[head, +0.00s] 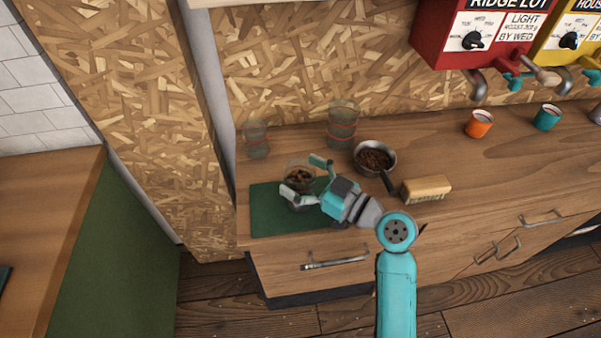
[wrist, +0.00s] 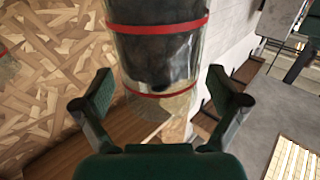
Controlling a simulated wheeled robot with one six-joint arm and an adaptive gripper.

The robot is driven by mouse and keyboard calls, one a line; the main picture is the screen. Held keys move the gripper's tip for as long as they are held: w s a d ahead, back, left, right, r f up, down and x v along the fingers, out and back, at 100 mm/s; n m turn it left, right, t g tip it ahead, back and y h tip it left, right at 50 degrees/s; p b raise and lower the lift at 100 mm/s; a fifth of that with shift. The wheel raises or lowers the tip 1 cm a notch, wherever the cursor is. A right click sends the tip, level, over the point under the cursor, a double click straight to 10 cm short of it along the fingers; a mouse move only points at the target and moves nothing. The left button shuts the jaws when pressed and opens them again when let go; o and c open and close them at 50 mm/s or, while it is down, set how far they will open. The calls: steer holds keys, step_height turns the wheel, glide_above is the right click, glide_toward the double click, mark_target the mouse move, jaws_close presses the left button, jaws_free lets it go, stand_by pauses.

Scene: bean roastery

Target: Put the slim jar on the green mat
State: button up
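A clear glass jar with red bands and dark beans (head: 300,178) is between the two fingers of my gripper (head: 306,177), at the green mat (head: 265,216) in the head view. I take it for the slim jar. In the wrist view this jar (wrist: 160,55) fills the upper middle. My gripper (wrist: 160,92) has its fingers apart on either side of it, with a narrow gap showing at each side. My gripper hides the jar's base in the head view, so I cannot tell whether it rests on the mat.
A clear jar (head: 257,138) and a larger one (head: 342,125) stand behind the mat. A pan of beans (head: 375,157) and a brush (head: 426,188) are to the right. Orange (head: 479,124) and teal (head: 547,117) cups stand further right. The counter's front middle is clear.

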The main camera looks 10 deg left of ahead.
steer(key=shift+r, duration=0.15)
steer(key=v, duration=1.2)
stand_by(0.3)
